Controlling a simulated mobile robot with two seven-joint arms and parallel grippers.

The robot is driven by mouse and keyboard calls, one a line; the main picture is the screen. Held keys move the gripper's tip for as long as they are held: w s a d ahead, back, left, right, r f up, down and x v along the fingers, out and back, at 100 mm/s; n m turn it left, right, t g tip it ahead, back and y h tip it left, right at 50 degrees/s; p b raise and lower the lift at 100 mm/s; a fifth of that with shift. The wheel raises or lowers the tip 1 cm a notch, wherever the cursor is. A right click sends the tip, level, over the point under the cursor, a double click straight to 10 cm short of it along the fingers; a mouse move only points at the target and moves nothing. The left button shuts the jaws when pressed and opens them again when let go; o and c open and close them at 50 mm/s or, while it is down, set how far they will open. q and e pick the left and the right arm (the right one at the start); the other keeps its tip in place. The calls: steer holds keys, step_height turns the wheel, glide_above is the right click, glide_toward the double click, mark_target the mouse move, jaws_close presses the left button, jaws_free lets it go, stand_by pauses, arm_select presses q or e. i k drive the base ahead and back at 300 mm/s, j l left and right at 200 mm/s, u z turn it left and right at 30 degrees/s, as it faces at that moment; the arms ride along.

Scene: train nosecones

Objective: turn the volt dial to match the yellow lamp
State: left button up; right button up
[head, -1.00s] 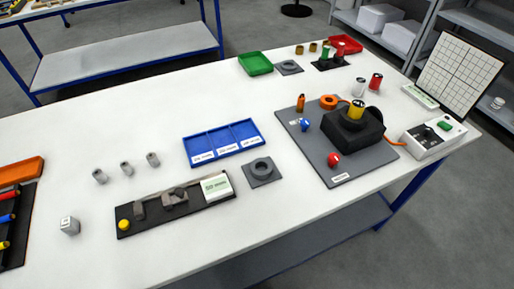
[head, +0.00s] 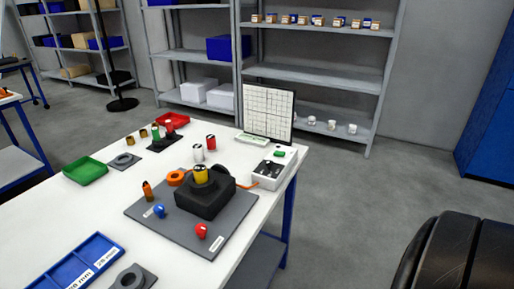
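A white box (head: 275,169) stands at the table's right end, with a green part (head: 279,154) and small dark marks on its top. I cannot make out a dial or its setting at this size. An orange cable (head: 243,187) runs between the block and the white box. Neither gripper is in view.
On the board are blue (head: 159,211) and red (head: 201,231) knobs and an orange piece (head: 147,190). A gridded panel (head: 268,112) stands behind the white box. A green tray (head: 85,171) and blue tray (head: 65,275) lie left.

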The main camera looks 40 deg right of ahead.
mark_target(269, 163)
steer(key=z, duration=1.6)
